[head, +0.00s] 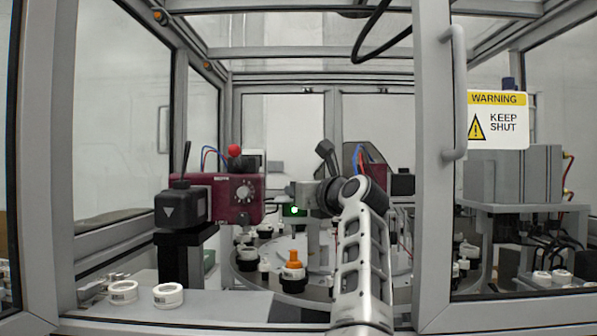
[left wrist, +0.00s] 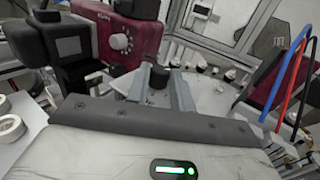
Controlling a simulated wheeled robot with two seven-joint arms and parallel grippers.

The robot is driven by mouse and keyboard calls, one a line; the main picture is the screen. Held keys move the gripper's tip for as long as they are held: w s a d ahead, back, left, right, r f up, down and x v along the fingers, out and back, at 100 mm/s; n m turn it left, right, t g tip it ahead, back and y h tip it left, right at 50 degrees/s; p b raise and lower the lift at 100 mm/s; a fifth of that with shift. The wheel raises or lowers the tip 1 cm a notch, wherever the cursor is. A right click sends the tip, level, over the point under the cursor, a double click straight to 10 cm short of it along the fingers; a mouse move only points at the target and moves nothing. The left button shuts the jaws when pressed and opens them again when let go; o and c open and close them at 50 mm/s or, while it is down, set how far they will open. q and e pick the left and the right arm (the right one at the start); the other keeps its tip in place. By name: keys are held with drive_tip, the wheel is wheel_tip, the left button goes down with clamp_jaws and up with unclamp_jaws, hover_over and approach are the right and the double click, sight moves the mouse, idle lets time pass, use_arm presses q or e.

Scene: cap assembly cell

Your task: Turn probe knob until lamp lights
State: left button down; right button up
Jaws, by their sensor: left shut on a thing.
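In the left wrist view my left gripper (left wrist: 160,92) has its grey fingers on either side of a black knob (left wrist: 159,75) and is shut on it. In the head view my left arm reaches up through the cell opening, and its wrist hides most of the fingers and the knob. A small lamp (head: 294,210) on a dark housing beside the wrist shows a bright greenish-white spot. Below it, an orange piece (head: 293,257) sits upright on a black-and-white holder (head: 292,280) on the round table. My right gripper is out of view.
A dark red unit with a dial (head: 243,193) stands left of the wrist. Two white rings (head: 168,295) lie on the front ledge. A frame post (head: 433,200) with a door handle stands close right of my arm. Red and blue cables (left wrist: 292,80) hang at right in the wrist view.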

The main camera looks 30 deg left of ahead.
use_arm(q)
drive_tip(key=shift+w+r+n+g+y+p, duration=0.1)
drive_tip(key=shift+n+g+y+p, duration=0.3)
drive_tip(key=shift+n+g+p, duration=0.35)
drive_tip(key=shift+g, duration=0.25)
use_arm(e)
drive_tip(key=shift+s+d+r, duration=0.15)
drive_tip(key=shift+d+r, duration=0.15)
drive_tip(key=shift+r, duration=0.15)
use_arm(q)
drive_tip(key=shift+d, duration=0.1)
drive_tip(key=c, duration=1.2)
unclamp_jaws()
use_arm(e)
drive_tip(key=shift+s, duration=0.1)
